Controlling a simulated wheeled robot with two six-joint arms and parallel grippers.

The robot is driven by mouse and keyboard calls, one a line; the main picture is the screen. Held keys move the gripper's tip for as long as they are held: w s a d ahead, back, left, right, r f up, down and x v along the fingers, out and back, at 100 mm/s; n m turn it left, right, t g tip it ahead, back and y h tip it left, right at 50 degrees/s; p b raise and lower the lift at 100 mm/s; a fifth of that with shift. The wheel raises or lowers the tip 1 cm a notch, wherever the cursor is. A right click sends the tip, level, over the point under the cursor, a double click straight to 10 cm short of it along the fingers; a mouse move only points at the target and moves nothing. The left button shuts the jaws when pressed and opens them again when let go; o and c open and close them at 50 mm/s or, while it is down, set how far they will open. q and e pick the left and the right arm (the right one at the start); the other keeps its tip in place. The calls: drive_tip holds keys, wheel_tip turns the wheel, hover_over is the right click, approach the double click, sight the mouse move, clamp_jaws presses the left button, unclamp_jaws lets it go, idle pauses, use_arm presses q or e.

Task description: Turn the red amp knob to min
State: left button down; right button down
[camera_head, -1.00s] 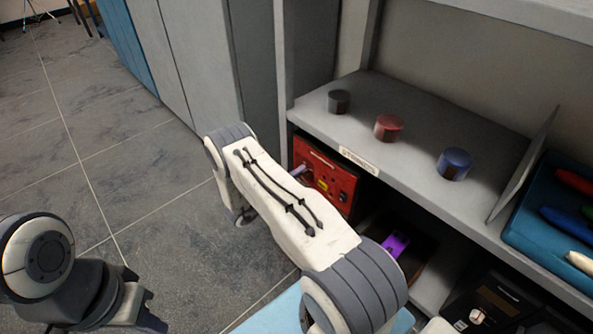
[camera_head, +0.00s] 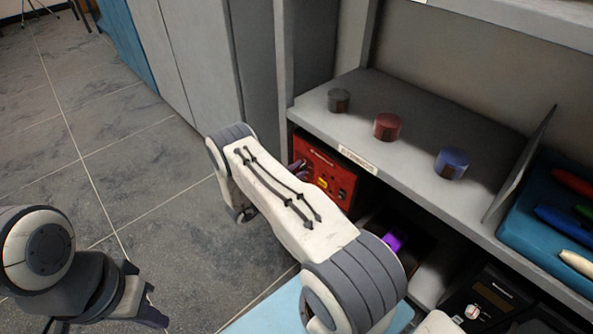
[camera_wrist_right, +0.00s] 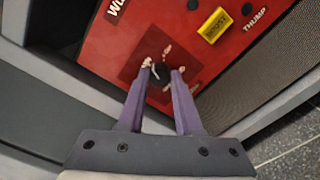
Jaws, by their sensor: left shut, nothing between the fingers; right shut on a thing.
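The red amp (camera_head: 325,172) stands in the shelf bay under the grey shelf; its red front also fills the top of the right wrist view (camera_wrist_right: 115,55). Its dark round knob (camera_wrist_right: 161,72) has a light pointer line and sits on a darker red patch with pale marks around it. My right gripper (camera_wrist_right: 163,74) has its purple fingers on both sides of this knob, shut on it. In the head view the right gripper (camera_head: 298,168) is partly hidden by my arm at the amp's front. My left gripper (camera_head: 152,316) is shut and empty at the lower left, over the floor.
A yellow BOOST button (camera_wrist_right: 215,25) is close to the knob on the amp. A purple-lit device (camera_head: 393,243) is in the bay right of the amp.

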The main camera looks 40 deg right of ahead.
drive_tip(key=shift+n, duration=1.7)
drive_tip(key=shift+n, duration=0.3)
drive_tip(key=c, duration=0.6)
unclamp_jaws()
drive_tip(key=a+p, duration=0.3)
drive_tip(key=a, duration=0.7)
drive_tip(key=shift+s+a, duration=0.25)
drive_tip(key=shift+s, duration=0.15)
